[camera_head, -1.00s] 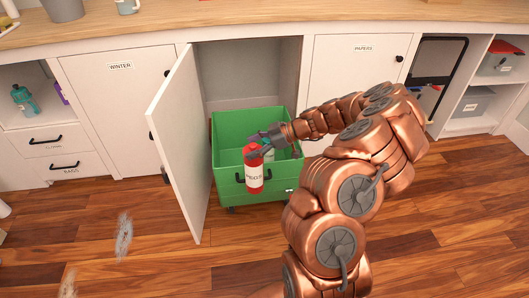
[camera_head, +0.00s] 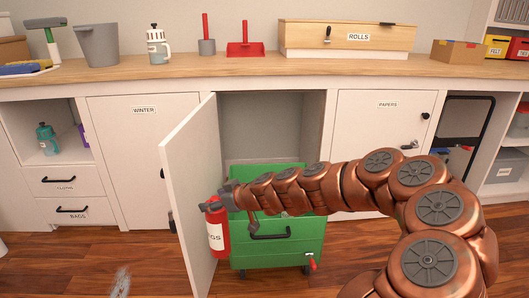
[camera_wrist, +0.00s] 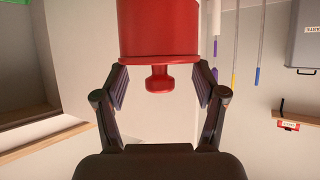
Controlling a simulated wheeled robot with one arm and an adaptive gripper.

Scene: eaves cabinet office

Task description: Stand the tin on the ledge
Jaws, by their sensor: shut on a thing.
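The tin is a red canister with a white label (camera_head: 215,234), partly readable as ending in "GS". It hangs roughly upright from my gripper (camera_head: 222,198), in front of the open cabinet door. In the wrist view my gripper (camera_wrist: 160,78) has its two fingers on either side of the red tin (camera_wrist: 158,30), near its knobbed end. The far end of the tin is out of that frame. I cannot tell which surface is the ledge; a wooden worktop (camera_head: 215,68) runs above the cabinets.
The open white door (camera_head: 190,180) stands just behind the tin. A green wheeled bin (camera_head: 280,248) stands at the cabinet opening, partly behind my arm.

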